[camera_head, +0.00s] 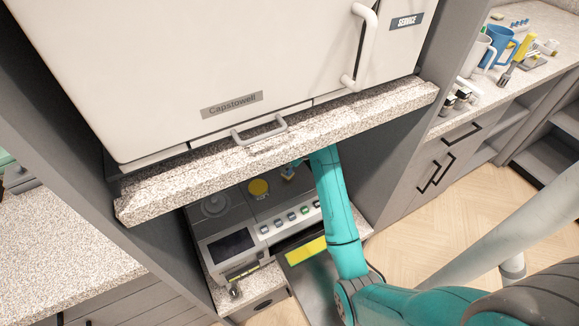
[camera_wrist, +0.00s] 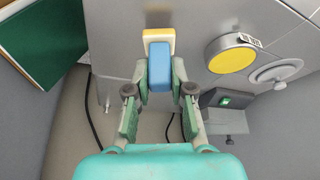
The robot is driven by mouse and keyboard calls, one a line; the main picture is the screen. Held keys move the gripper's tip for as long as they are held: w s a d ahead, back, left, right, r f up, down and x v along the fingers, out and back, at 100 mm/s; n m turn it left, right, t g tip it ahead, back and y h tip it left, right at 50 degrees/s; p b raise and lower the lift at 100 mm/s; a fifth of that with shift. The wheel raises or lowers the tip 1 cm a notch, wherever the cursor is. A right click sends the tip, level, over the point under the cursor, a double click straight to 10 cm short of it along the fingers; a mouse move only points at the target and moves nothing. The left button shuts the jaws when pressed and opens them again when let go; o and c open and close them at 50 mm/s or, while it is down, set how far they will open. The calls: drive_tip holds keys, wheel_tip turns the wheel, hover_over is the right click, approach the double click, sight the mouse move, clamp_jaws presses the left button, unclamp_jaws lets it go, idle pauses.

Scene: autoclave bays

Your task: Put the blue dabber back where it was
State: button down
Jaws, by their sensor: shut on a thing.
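The blue dabber (camera_wrist: 159,66) is a blue block with a pale yellow-and-white head at its far end. In the wrist view it sits between the fingertips of my gripper (camera_wrist: 159,84), which is shut on it. The dabber is over or against the grey top of a machine (camera_wrist: 118,62); I cannot tell whether it touches. In the head view the gripper end is small and partly hidden under the overhanging stone shelf, and my teal arm reaches in beneath that shelf.
The machine's control panel (camera_head: 290,221) has several buttons and a dark screen (camera_head: 231,244). A yellow disc (camera_wrist: 232,60) and a round grey fitting (camera_wrist: 275,72) lie right of the dabber in the wrist view. The stone shelf (camera_head: 300,139) and side walls leave tight room.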

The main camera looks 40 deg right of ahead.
drive_tip(key=shift+d+f, duration=0.15)
drive_tip(key=shift+f, duration=0.5)
drive_tip(key=shift+f, duration=0.1)
drive_tip(key=c, duration=1)
unclamp_jaws()
drive_tip(key=shift+v, duration=3.9)
